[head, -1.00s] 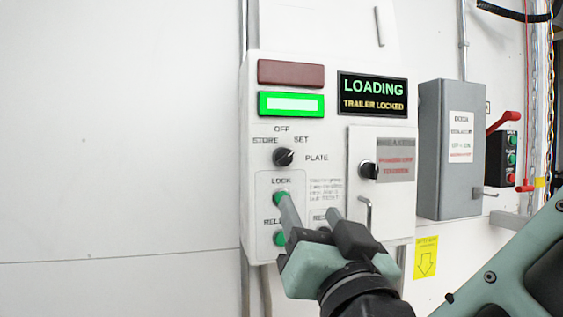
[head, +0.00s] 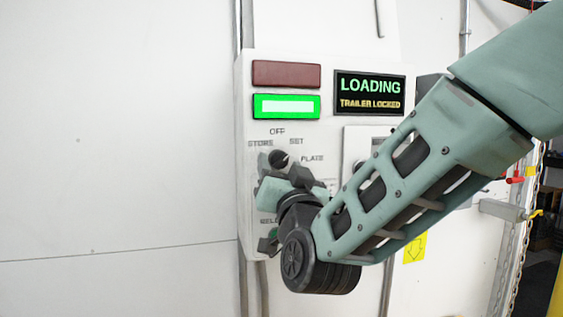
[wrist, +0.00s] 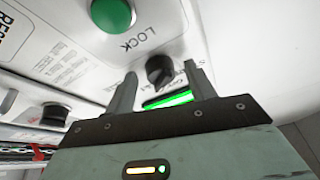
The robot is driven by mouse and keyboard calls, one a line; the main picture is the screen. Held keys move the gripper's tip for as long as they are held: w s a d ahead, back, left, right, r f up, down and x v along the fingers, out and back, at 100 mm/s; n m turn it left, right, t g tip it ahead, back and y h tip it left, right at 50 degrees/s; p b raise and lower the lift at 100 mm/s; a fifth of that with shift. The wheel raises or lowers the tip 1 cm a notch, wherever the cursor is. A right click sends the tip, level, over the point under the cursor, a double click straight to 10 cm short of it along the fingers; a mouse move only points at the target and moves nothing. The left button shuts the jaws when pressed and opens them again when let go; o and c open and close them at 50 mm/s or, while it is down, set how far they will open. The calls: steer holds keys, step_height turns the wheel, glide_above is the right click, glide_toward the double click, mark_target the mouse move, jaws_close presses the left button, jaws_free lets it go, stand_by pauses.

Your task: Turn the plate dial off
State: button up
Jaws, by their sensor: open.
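The plate dial (head: 280,158) is a black round knob on the white control panel, below the printed words STORE, OFF and SET, with PLATE to its right. Its pale mark seems to lean up and right towards SET; my gripper partly covers it. My gripper (head: 282,172) is at the panel, just in front of the dial. In the wrist view the dial (wrist: 160,71) shows between the two parted fingertips of my gripper (wrist: 160,77). The fingers are open; I cannot tell whether they touch the knob.
The green LOCK button (wrist: 113,13) is close by the dial. A lit green lamp (head: 286,106) and a dark red lamp (head: 286,73) sit above it, beside a display (head: 370,94) reading LOADING, TRAILER LOCKED. The wall (head: 120,150) left of the panel is clear.

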steer(key=c, duration=1)
steer(key=shift+f+n+y+b, duration=0.15)
steer(key=shift+n+y+b, duration=0.25)
steer(key=shift+n+b, duration=0.4)
steer(key=shift+b, duration=0.15)
steer(key=n+y+b, duration=0.1)
steer(key=n+b, duration=0.1)
steer(key=n, duration=0.1)
steer(key=shift+w+d+f+g+y+b, duration=0.1)
steer(key=shift+d+g+y+b, duration=0.1)
steer(key=shift+g+y+b, duration=0.2)
steer(key=n+g+y+b, duration=0.1)
steer(key=n, duration=0.2)
steer(key=n+y+b, duration=0.1)
steer(key=n+b, duration=0.1)
steer(key=n, duration=0.1)
steer(key=shift+d+g+y, duration=0.2)
steer(key=shift+g+y, duration=0.1)
steer(key=shift+g, duration=0.1)
steer(key=shift+r+n+g+y+b, duration=0.25)
steer(key=shift+n+b, duration=0.25)
steer(key=shift+n, duration=0.3)
steer(key=shift+r+n+g+y+b, duration=0.2)
steer(key=shift+n+b, duration=0.25)
steer(key=shift+n, duration=0.35)
steer(key=shift+f, duration=0.1)
